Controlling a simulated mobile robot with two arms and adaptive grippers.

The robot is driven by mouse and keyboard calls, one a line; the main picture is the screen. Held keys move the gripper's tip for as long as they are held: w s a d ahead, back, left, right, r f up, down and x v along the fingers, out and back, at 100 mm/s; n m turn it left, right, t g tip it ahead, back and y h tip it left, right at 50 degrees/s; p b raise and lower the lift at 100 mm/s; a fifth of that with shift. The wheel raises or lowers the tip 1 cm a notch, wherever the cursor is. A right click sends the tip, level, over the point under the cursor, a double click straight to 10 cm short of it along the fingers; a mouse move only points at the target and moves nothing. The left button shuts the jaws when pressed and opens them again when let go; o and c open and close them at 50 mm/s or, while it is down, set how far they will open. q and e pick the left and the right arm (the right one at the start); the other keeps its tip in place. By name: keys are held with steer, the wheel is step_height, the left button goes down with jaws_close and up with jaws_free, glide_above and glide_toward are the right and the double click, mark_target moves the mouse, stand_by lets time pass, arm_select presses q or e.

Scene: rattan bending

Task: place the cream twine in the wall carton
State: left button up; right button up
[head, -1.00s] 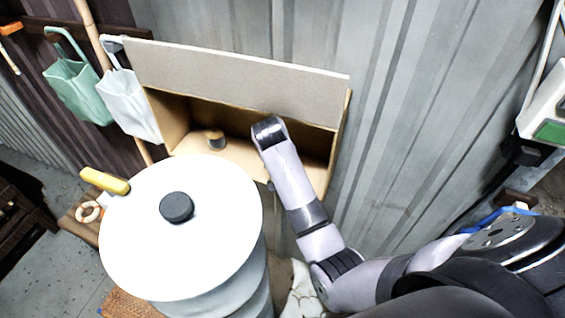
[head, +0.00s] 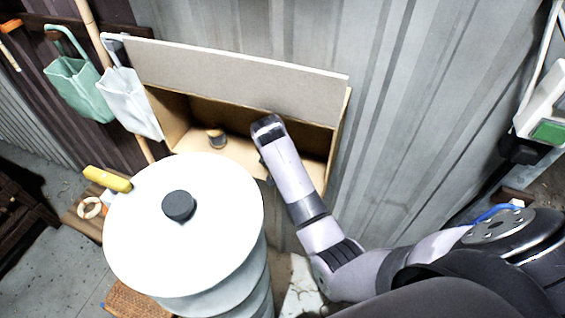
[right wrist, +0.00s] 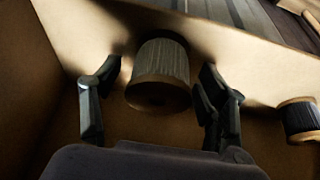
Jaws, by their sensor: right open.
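The wall carton (head: 340,125) is an open-fronted tan box with a raised grey flap, fixed on the metal wall in the head view. A spool of pale greyish twine (right wrist: 163,62), seemingly the cream twine, is in the carton in the right wrist view. My right gripper (right wrist: 160,78) is open, one finger on each side of this spool, with gaps visible. In the head view my right arm's wrist is at the carton opening and hides the fingers. A darker spool (right wrist: 300,118) lies at the right of the wrist view. One spool (head: 216,138) shows on the carton floor in the head view.
A white drum (head: 190,235) with a black cap (head: 179,205) stands close in front of the carton. A yellow-handled tool (head: 108,179) is beside it. White (head: 130,105) and green (head: 78,85) holders hang left of the carton.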

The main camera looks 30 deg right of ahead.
steer(key=shift+a+r, duration=0.1)
steer(key=shift+r, duration=0.35)
steer(key=b+v, duration=0.2)
steer(key=v, duration=0.5)
